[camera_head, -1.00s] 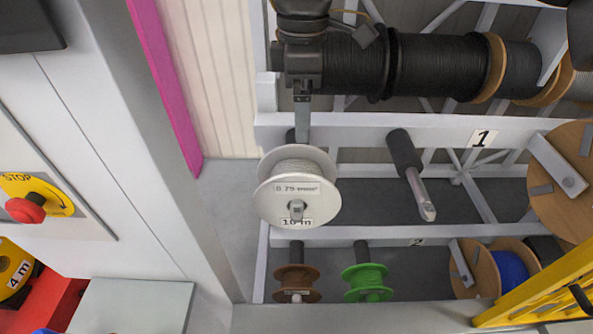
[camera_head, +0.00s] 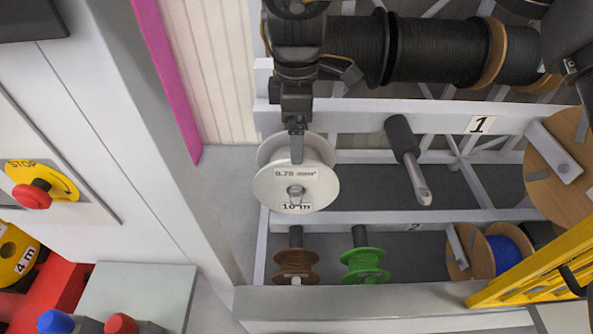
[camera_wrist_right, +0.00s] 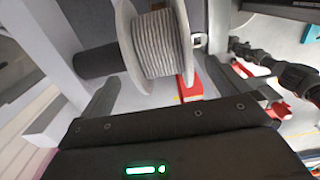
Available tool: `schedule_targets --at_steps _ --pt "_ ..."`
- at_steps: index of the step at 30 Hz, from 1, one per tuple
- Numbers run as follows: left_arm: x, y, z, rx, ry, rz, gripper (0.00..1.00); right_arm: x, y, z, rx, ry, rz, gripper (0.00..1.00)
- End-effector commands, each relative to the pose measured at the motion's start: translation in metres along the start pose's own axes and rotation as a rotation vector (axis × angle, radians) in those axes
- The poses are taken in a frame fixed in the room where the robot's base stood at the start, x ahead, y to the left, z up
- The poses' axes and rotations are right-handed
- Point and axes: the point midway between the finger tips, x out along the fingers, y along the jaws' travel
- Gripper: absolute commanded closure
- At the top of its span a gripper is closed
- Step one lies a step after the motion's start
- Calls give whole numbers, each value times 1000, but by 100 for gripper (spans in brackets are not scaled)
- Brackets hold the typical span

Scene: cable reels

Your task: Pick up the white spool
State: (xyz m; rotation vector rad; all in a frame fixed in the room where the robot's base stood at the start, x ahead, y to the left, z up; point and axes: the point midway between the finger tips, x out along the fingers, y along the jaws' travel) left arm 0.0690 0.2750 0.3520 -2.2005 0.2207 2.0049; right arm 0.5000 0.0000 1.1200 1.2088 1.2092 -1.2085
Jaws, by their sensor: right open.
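The white spool (camera_head: 297,180) hangs in the left part of the rack in the head view, its labelled flange facing me. A metal peg end shows at its centre. My right gripper (camera_head: 297,158) reaches down from above. Its finger overlaps the spool's upper edge in the picture; contact cannot be told. In the right wrist view the spool (camera_wrist_right: 160,45), wound with pale cable, is close in front of my open right gripper (camera_wrist_right: 172,90), roughly between its dark fingers. My left gripper is not seen in the head view.
An empty peg (camera_head: 408,160) sticks out right of the white spool. Brown (camera_head: 296,265) and green (camera_head: 364,265) spools hang below. Large black reels (camera_head: 440,55) lie above. A yellow ladder-like frame (camera_head: 540,270) stands at lower right, and a grey cabinet wall (camera_head: 110,130) at left.

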Motion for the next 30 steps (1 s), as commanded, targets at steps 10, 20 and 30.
schedule_targets --at_steps 10,20,30 --pt "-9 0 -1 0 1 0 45 28 -1 -2 0 0 0 0" --pt "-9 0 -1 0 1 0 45 28 -1 -2 0 0 1 25" --pt "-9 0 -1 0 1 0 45 28 -1 -1 0 0 1 69"
